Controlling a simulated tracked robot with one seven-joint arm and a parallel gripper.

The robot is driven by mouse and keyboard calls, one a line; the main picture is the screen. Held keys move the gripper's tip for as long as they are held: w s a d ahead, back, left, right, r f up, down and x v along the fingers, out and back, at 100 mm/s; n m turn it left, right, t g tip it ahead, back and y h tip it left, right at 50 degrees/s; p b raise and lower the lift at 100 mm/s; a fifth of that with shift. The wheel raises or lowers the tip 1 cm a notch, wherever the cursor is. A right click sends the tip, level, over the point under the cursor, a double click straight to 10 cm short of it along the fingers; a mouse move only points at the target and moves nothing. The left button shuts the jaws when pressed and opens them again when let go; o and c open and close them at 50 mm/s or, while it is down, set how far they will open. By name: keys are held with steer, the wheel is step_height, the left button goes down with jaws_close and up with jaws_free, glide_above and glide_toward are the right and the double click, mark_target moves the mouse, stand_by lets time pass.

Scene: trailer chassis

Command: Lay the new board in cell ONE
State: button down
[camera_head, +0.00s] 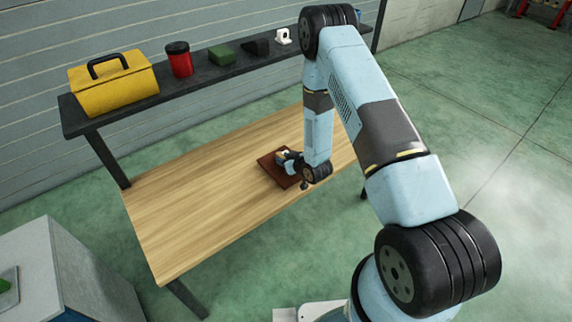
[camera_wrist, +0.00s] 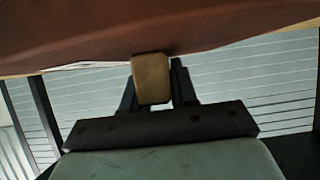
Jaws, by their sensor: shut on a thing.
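A flat reddish-brown board or tray (camera_head: 270,168) lies on the wooden table under the end of my arm. Its surface fills the top of the wrist view (camera_wrist: 150,28). My gripper (camera_head: 284,156) is low over it in the head view, seen small. In the wrist view my gripper (camera_wrist: 155,85) is shut on a small tan block (camera_wrist: 150,77), which meets the edge of the brown surface. I cannot tell whether the block is part of the brown piece. No cell marked ONE can be made out.
The wooden table (camera_head: 190,205) is bare to the left. A dark shelf (camera_head: 135,109) behind it holds a yellow toolbox (camera_head: 115,85), a red can (camera_head: 179,60), a green block (camera_head: 222,54) and small dark and white items. A grey box (camera_head: 75,270) stands lower left.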

steer(key=shift+f, duration=1.1)
steer(key=shift+f, duration=0.1)
steer(key=c, duration=0.9)
jaws_free()
